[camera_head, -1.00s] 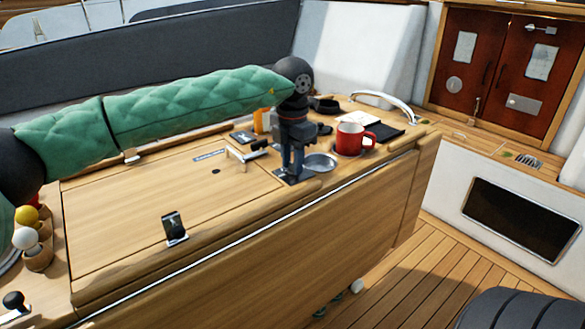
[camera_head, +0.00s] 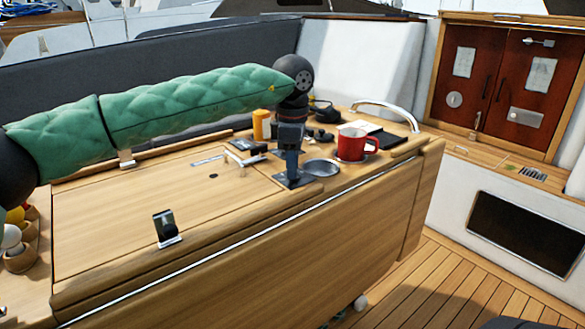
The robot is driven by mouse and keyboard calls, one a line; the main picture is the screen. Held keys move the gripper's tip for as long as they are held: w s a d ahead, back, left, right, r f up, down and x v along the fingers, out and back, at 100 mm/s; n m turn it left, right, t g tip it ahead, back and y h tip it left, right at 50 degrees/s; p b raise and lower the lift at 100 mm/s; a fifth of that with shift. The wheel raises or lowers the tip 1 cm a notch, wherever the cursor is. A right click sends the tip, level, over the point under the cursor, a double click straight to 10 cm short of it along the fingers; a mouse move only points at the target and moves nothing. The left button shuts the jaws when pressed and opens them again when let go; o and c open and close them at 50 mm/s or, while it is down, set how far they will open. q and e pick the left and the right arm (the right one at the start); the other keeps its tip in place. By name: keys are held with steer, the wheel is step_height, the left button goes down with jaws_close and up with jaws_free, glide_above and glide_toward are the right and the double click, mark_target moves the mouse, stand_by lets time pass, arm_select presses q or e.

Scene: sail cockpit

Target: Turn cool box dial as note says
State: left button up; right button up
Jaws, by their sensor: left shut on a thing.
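My left gripper (camera_head: 291,173) points straight down over a small dark plate (camera_head: 303,180) on the wooden top, near its front edge. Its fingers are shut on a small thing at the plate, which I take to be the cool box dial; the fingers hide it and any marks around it. A small dark upright holder (camera_head: 166,228) stands on the wooden lid (camera_head: 110,235), its face too small to read. Pale sheets (camera_head: 463,62) hang on the red-brown doors, their writing not legible. My right gripper is out of view.
A round metal dish (camera_head: 322,167) and a red mug (camera_head: 352,145) stand just right of the gripper. A black book (camera_head: 393,138), an orange bottle (camera_head: 261,124) and a steel rail (camera_head: 390,106) are behind. The lid's left part is mostly clear.

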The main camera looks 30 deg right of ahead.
arm_select(q)
steer(key=m+b, duration=0.1)
steer(key=m, duration=0.4)
steer(key=shift+w+r+m, duration=0.1)
steer(key=shift+m, duration=0.3)
stand_by(0.4)
steer(key=o, duration=1)
steer(key=shift+d+r, duration=0.1)
steer(key=shift+r, duration=3.75)
